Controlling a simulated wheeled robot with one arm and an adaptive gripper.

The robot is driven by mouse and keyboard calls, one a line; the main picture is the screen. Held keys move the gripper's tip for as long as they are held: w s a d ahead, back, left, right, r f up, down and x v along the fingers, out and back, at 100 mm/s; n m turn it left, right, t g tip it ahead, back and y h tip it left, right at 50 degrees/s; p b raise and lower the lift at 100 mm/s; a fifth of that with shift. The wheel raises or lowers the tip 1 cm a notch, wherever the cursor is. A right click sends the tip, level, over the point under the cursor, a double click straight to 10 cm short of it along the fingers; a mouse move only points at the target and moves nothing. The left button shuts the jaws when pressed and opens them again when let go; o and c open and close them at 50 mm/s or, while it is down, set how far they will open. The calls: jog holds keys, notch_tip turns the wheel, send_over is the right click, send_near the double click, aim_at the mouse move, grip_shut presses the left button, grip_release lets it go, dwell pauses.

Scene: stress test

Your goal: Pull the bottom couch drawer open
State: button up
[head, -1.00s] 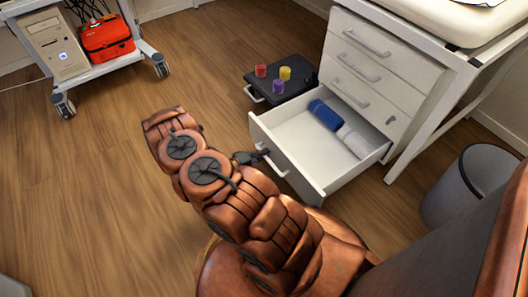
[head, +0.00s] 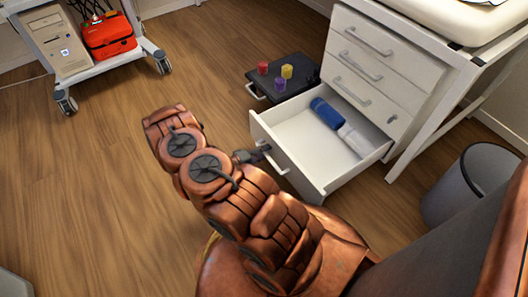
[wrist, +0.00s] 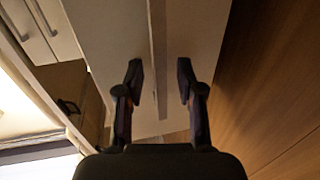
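The bottom drawer (head: 302,132) of the white cabinet stands well out, with a blue item (head: 326,113) and a white item (head: 355,141) inside. Its grey bar handle (head: 273,161) is on the front face. My gripper (head: 256,154) is at this handle, partly hidden by my arm in the head view. In the wrist view, my gripper's two dark fingers (wrist: 160,80) are apart, one on each side of the grey handle bar (wrist: 158,45). Gaps show between bar and fingers. I cannot tell whether any hidden part touches the handle.
The upper cabinet drawers (head: 362,70) are shut. A black low box (head: 284,85) with red, yellow and purple pieces on top stands beside the open drawer. A grey bin (head: 470,190) is at right, a wheeled cart (head: 100,60) at upper left. Wood floor (head: 80,170) at left is clear.

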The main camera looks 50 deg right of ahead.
jog(key=v, duration=1.2)
jog(key=shift+w, duration=0.1)
dwell(0.4)
